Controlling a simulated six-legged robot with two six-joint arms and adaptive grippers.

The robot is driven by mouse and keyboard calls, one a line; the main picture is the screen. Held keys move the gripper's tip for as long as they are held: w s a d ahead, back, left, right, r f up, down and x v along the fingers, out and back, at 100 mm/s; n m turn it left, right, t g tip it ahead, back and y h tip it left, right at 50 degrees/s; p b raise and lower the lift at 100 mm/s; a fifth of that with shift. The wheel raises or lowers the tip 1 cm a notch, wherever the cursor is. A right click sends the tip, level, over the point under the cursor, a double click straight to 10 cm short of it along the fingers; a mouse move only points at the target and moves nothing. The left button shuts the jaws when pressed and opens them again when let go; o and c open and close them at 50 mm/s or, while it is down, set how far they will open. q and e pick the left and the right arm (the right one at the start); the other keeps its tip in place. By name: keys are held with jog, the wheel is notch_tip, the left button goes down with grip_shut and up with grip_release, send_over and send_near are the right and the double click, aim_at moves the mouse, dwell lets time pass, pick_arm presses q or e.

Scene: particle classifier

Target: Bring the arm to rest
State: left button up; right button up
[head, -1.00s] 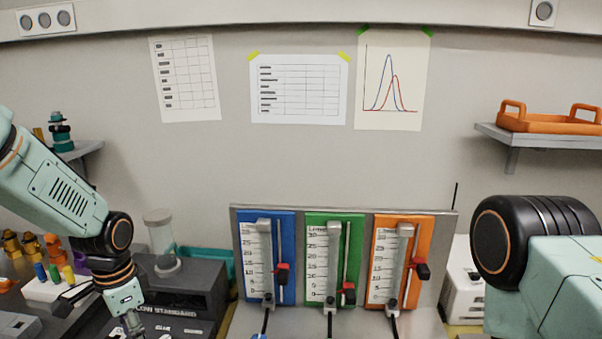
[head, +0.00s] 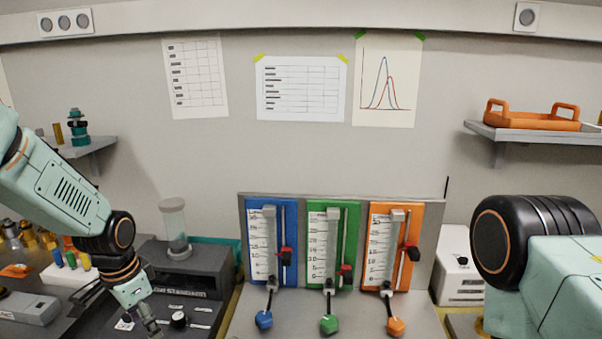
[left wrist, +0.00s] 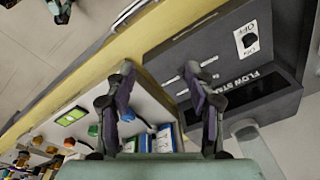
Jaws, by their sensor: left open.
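My left arm comes in from the left in the head view, with its gripper (head: 151,326) low at the front of the dark flow standard box (head: 190,268). Part of this gripper is cut off by the bottom edge. In the left wrist view the two fingers of my left gripper (left wrist: 160,85) stand well apart with nothing between them. The flow standard box (left wrist: 240,95) lies beyond them on the right. A large part of my right arm shows at the right of the head view; its gripper is out of the picture.
A panel (head: 440,225) with blue (head: 288,215), green (head: 350,220) and orange (head: 430,220) gauges stands at the centre back. Blue (head: 264,321), green (head: 329,325) and orange (head: 396,326) knobs sit before it. A clear cylinder (head: 174,225) stands on the box. A shelf (head: 540,135) bears an orange tray (head: 530,122).

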pick_arm(q)
jog(key=s+d+f+n+t+b, duration=0.1)
jog(key=s+d+f+n+b, duration=0.2)
jog(key=f, duration=0.4)
jog(key=s+d+f+n+t+b, duration=0.1)
jog(key=s+d+f+n+t, duration=0.2)
jog(key=f, duration=0.5)
jog(key=s+f+g+b, duration=0.1)
jog(key=s+f+b, duration=0.2)
jog(key=s, duration=0.6)
jog(key=s+d+f+n+g+b, duration=0.1)
jog(key=s+f+g+b, duration=0.1)
jog(key=s+f, duration=0.6)
jog(key=s+d+f+g+b, duration=0.1)
jog(key=s+f, duration=0.4)
jog(key=s, duration=0.5)
jog(key=g+b, duration=0.1)
jog(key=b, duration=0.1)
jog(key=shift+s+f+n+b, duration=0.25)
jog(key=shift+s+n+b, duration=0.05)
jog(key=shift+n+b, duration=0.1)
